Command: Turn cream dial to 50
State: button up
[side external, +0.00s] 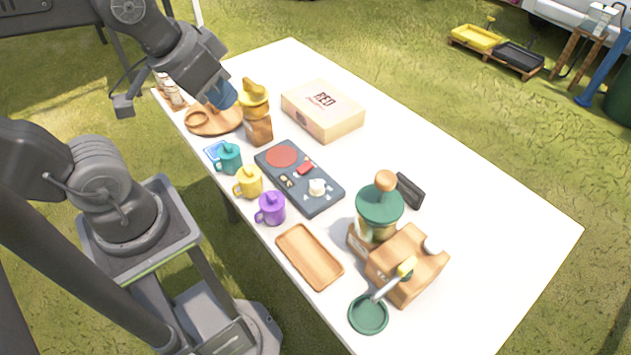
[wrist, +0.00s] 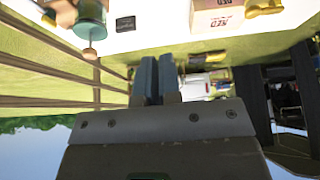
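The cream dial (side external: 317,187) sits on the dark control panel (side external: 300,177) in the middle of the table, with pale marks around its base. The panel also carries a red round pad (side external: 281,156) and a small red part (side external: 305,168). I cannot read a value on the dial. My gripper (side external: 222,95) is above the far left end of the table, well away from the dial. In the wrist view its two blue fingers (wrist: 157,78) lie side by side, nearly touching, with nothing visible between them. The dial is not visible in the wrist view.
Teal (side external: 229,158), yellow (side external: 248,182) and purple (side external: 271,208) mugs line the panel's left side. A yellow-topped wooden dispenser (side external: 256,115) stands near my gripper. A box (side external: 323,110), wooden tray (side external: 309,257) and green-topped grinder (side external: 379,207) surround the panel. The table's right side is clear.

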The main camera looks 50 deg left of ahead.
aim_at(317, 183)
jog(key=shift+o, duration=0.6)
jog(key=shift+w, duration=0.2)
jog(key=o, duration=0.8)
jog(key=w+f+n+g, duration=0.1)
jog(key=w+n, duration=0.1)
jog(key=w, duration=0.1)
jog(key=w+f+n+g, duration=0.1)
jog(key=w+f+n, duration=0.1)
jog(key=w, duration=0.1)
jog(key=w+d+f+n+g, duration=0.1)
jog(key=w+f+n, duration=0.1)
jog(key=n, duration=0.1)
jog(key=shift+w+d, duration=0.1)
jog(key=shift+w, duration=0.3)
jog(key=shift+o, duration=0.4)
jog(key=w+d+f+n+g, duration=0.1)
jog(key=w+f+n+g, duration=0.1)
jog(key=w+f+n, duration=0.4)
notch_tip(317, 183, down, 3)
jog(key=shift+d+r, duration=0.1)
jog(key=shift+d, duration=0.1)
jog(key=shift+g, duration=0.3)
jog(key=f, duration=1.4)
jog(key=shift+w+f, duration=0.2)
jog(key=shift+f, duration=0.15)
jog(key=shift+c, duration=0.4)
jog(key=c, duration=0.8)
